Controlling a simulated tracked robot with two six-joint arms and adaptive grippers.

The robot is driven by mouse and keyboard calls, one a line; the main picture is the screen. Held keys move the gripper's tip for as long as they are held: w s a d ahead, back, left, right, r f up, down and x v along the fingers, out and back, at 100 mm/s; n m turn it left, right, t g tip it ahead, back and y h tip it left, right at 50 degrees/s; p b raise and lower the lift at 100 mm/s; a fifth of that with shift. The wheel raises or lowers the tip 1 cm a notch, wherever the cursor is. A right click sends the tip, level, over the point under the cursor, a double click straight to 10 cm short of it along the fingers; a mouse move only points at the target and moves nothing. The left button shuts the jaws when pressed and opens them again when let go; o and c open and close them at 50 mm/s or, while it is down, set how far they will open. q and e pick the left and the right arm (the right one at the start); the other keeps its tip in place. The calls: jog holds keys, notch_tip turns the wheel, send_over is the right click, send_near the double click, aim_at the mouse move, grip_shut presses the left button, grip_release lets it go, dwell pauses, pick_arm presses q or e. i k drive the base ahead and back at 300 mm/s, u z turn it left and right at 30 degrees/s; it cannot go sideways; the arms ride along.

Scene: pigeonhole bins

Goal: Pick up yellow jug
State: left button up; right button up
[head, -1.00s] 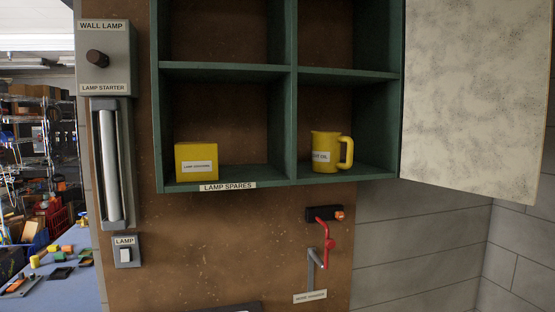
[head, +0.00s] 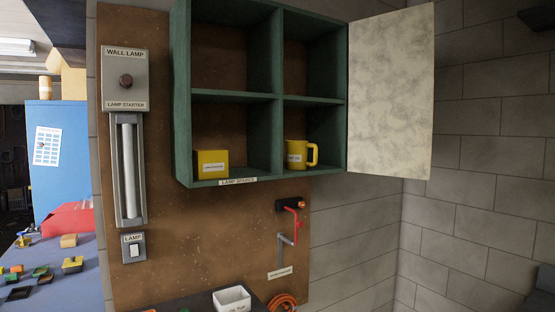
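The yellow jug (head: 295,154) stands upright in the lower right compartment of the green pigeonhole cabinet (head: 225,97) on the wall. Its handle points to the right and a white label is on its front. A yellow box (head: 211,163) with a white label sits in the lower left compartment, beyond the divider from the jug. Neither of my grippers shows in the head view.
The cabinet's pale door (head: 390,90) stands open on the right. Below hang a red hook (head: 293,220) and a grey hook (head: 285,240). A white bin (head: 232,299) and an orange coil (head: 282,302) are lower down. A blue table (head: 50,270) holds small blocks at left.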

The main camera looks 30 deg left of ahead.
aim_at(297, 151)
jog(key=u, duration=1.35)
jog(key=i, duration=0.75)
jog(key=u, duration=0.15)
